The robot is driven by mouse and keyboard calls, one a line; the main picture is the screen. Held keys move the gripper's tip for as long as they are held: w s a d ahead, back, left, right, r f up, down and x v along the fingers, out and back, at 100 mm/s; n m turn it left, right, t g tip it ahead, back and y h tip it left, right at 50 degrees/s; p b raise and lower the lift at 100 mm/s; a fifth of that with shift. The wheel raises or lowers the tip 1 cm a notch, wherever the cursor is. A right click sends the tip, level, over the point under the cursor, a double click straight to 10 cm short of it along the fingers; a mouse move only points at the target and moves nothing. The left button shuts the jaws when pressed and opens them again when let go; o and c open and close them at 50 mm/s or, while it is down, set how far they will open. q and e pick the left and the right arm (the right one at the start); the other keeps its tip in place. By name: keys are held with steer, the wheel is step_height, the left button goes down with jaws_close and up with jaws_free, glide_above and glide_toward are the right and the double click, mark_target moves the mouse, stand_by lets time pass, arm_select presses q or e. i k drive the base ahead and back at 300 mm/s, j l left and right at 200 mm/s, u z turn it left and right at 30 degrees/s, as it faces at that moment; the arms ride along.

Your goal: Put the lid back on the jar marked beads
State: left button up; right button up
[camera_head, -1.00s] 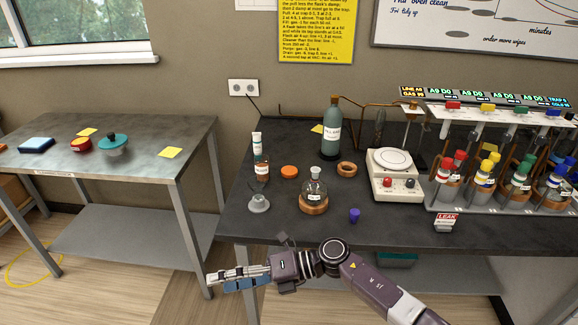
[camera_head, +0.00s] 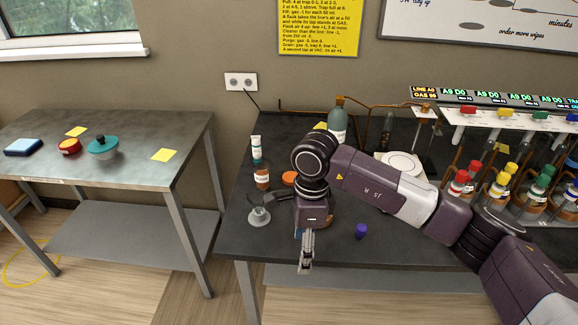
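No label reading "beads" is legible. A small brown jar (camera_head: 262,178) with a white label stands on the dark bench, left of my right arm. An orange disc (camera_head: 288,178), possibly a lid, lies just right of it, partly hidden by my arm. A pot with a teal top (camera_head: 103,145) and a round red container (camera_head: 69,147) are on the left table. My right gripper (camera_head: 306,262) points down toward the bench's front edge, right of a grey stoppered piece (camera_head: 259,216). Its fingers show edge-on, so their opening is unclear. My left gripper is not in view.
A green bottle (camera_head: 338,118), a white scale (camera_head: 398,165) and a rack of colour-capped flasks (camera_head: 515,190) stand toward the back and right. A purple cap (camera_head: 361,231) lies near the front edge. My arm covers the bench's middle. The left table (camera_head: 130,185) has free room.

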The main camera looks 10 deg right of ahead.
mark_target(261, 169)
steer(key=i, duration=1.15)
